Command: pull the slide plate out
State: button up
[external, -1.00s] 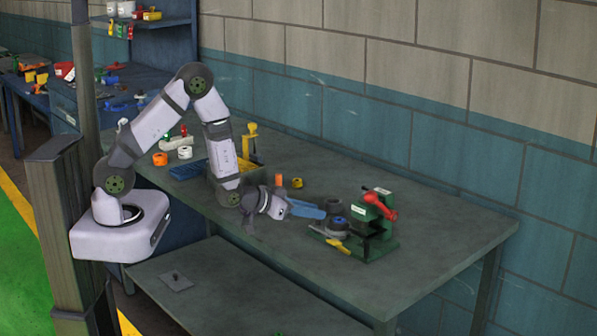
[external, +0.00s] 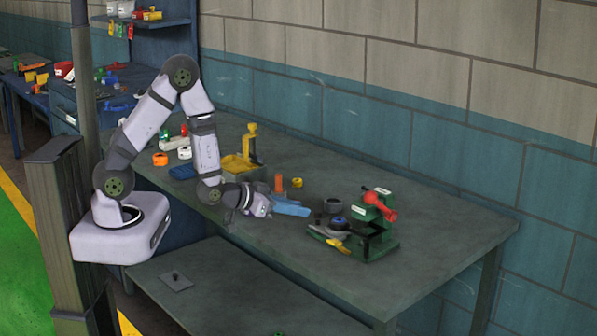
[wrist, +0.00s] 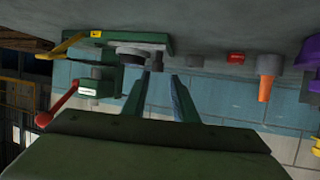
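The green fixture (external: 375,228) stands on the bench at the right, with a red handle (external: 377,207). At its left foot is a low plate (external: 322,232) with a yellow bar (external: 334,243); I cannot tell for sure that this is the slide plate. A blue-topped drum (external: 337,223) sits over it. In the upside-down wrist view the fixture's green plate (wrist: 175,42) and yellow bar (wrist: 62,47) show past my fingers.
A dark grey ring (external: 332,206) lies behind the drum. An orange cylinder (external: 278,183), a yellow stand (external: 250,145) and a blue tray (external: 184,172) are farther back left. The bench front is clear. A small plate with a knob (external: 176,281) lies on the lower shelf.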

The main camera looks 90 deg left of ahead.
jog(key=shift+s+d+r+p, duration=0.35)
jog(key=shift+s+r+p, duration=0.15)
jog(key=shift+p, duration=1.1)
jog(key=shift+s+d+p, duration=0.1)
jog(key=shift+s+p, duration=0.15)
jog(key=shift+p, duration=0.3)
jog(key=shift+s, duration=0.1)
jog(key=shift+w+d+f, duration=0.1)
jog(key=shift+w+d, duration=0.1)
jog(key=shift+d, duration=0.2)
jog(key=d+g+h, duration=0.1)
jog(key=d, duration=0.1)
jog(key=d+m+h, duration=0.1)
jog(key=d, duration=0.1)
jog(key=d+f+g+h, duration=0.1)
jog(key=d, duration=0.1)
jog(key=shift+d+m+g, duration=0.15)
jog(key=shift+m+g, duration=0.15)
jog(key=s+d+r+m+g+h, duration=0.2)
jog(key=s+d+g, duration=0.2)
jog(key=s, duration=0.5)
jog(key=s+d+r+m+g+h, duration=0.1)
jog(key=s+d+r+m+g, duration=0.1)
jog(key=s+d+g, duration=0.3)
jog(key=s+d+r, duration=0.1)
jog(key=s+d, duration=0.2)
jog(key=s, duration=0.2)
jog(key=shift+d+r+h, duration=0.25)
jog(key=shift+d+h, duration=0.1)
jog(key=shift+h, duration=0.05)
